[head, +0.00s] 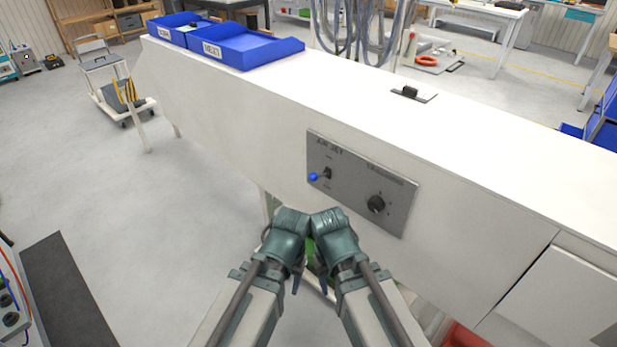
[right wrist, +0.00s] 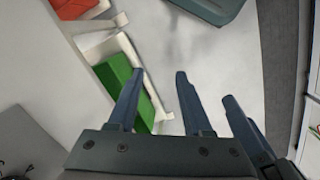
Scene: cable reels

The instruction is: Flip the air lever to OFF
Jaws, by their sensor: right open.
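The air lever (head: 314,176) has a blue ball knob and a dark base, and sits at the left of a grey panel (head: 345,204) on the front of the white bench. Its ball points out to the left of the base; the small labels above and below it are too small to read. My right gripper (head: 322,283) hangs below the panel, pointing down, apart from the lever. In the right wrist view it is open and empty (right wrist: 160,75). My left gripper (head: 296,284) hangs beside it, fingers mostly hidden by the arm.
A black rotary knob (head: 376,204) is right of the lever on the same panel. Blue trays (head: 262,58) and a black switch (head: 410,92) are on the bench top. A green object (right wrist: 118,78) is on the floor side below the right gripper. A cart (head: 122,98) stands left.

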